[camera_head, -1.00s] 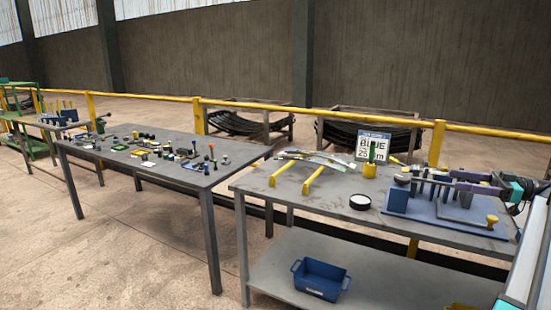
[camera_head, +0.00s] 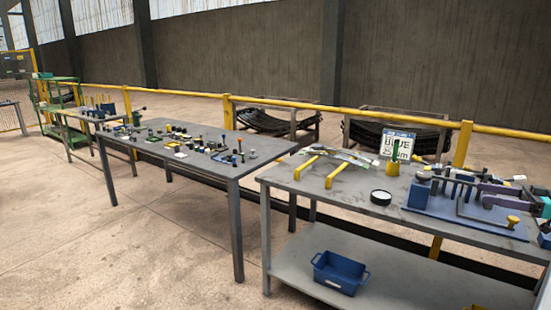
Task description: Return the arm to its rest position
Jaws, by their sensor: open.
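My gripper (camera_head: 485,194) shows at the right edge, small and partly cut off, with purple-grey fingers and teal parts behind them. It is open, by the right side of the blue fixture (camera_head: 417,197) on the near table. Nothing shows held between the fingers. Whether the fingers touch the fixture's posts cannot be told from here. The rest of my arm is mostly out of frame.
A second table (camera_head: 150,150) holds many small parts. Floor at left is clear.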

